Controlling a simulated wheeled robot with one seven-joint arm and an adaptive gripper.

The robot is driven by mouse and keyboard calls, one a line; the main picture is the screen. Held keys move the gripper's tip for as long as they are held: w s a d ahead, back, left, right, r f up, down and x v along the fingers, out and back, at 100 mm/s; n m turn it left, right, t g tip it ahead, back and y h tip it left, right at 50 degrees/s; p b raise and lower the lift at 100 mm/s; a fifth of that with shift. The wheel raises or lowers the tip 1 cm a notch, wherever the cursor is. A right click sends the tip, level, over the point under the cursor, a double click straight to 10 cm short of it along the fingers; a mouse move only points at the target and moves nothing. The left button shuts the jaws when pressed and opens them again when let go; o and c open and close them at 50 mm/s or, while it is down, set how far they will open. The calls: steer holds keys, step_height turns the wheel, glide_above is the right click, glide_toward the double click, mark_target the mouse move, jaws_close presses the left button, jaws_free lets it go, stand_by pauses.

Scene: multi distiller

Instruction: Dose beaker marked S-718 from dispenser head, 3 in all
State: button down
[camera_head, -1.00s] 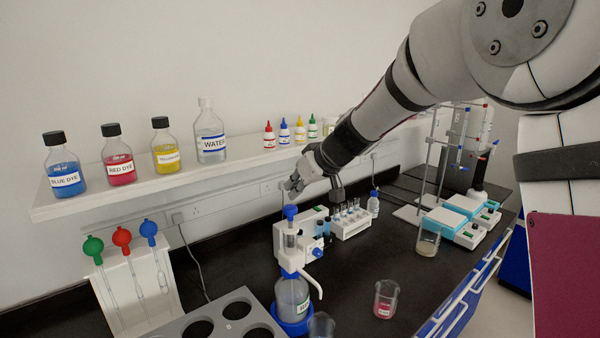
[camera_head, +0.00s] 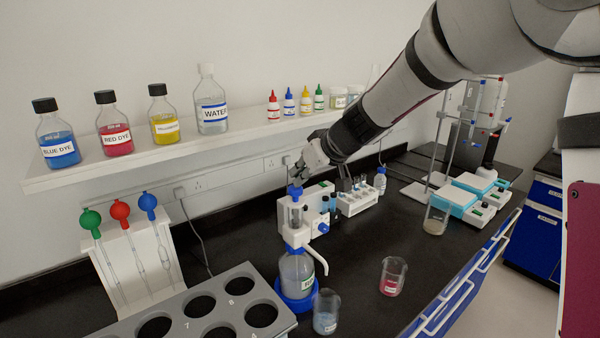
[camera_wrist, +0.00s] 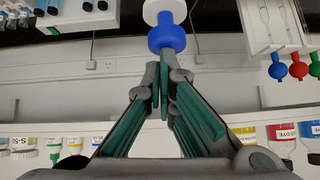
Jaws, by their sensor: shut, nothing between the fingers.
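The dispenser head (camera_head: 292,228) is white with a clear cylinder and a blue plunger knob (camera_head: 295,191). It sits on a clear bottle (camera_head: 296,272) in a blue ring base. My gripper (camera_head: 297,181) is shut and empty, pointing down just above the knob. In the wrist view the closed fingertips (camera_wrist: 163,82) are close to the blue knob (camera_wrist: 166,41); I cannot tell whether they touch. A beaker with pale bluish contents (camera_head: 326,314) stands at the dispenser's front right, near its spout. A beaker with red contents (camera_head: 392,278) stands farther right. No S-718 marking is readable.
A grey rack with round holes (camera_head: 200,303) is at the front left. A pipette stand (camera_head: 135,265) stands behind it. A tube rack (camera_head: 357,202) is right of the dispenser, with another beaker (camera_head: 436,221) beyond. A bottle shelf (camera_head: 180,152) runs behind. Black bench between is clear.

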mark_target(295, 194)
steer(key=shift+s+f, duration=0.15)
steer(key=shift+f, duration=0.2)
steer(key=v, duration=1.1)
steer(key=shift+r, duration=0.35)
steer(key=c, duration=2.1)
jaws_free()
steer(key=shift+d+r, duration=0.15)
steer(key=shift+r, duration=0.05)
steer(key=shift+c, duration=0.2)
steer(key=o, duration=0.4)
steer(key=shift+r, duration=0.15)
steer(key=o, duration=0.5)
steer(key=shift+w+a+r+n+g, duration=0.1)
steer(key=shift+w+a+n+g, duration=0.15)
steer(key=shift+w+n+g, duration=0.05)
steer(key=w+r+n+g+h+b, duration=0.1)
steer(key=w+r+n+g+b, duration=0.1)
steer(key=w+n+g+b, duration=0.5)
steer(key=shift+n+t, duration=0.5)
steer(key=shift+n, duration=0.3)
steer(key=p+x, duration=0.2)
steer(key=x, duration=0.2)
steer(key=s+p+x, duration=0.1)
steer(key=p+x, duration=0.1)
steer(key=x, duration=0.3)
steer(key=s+p+x, duration=0.1)
steer(key=x, duration=0.3)
steer(key=shift+w+f+p, duration=0.1)
steer(key=shift+f+p, duration=0.3)
steer(key=shift+f, duration=0.05)
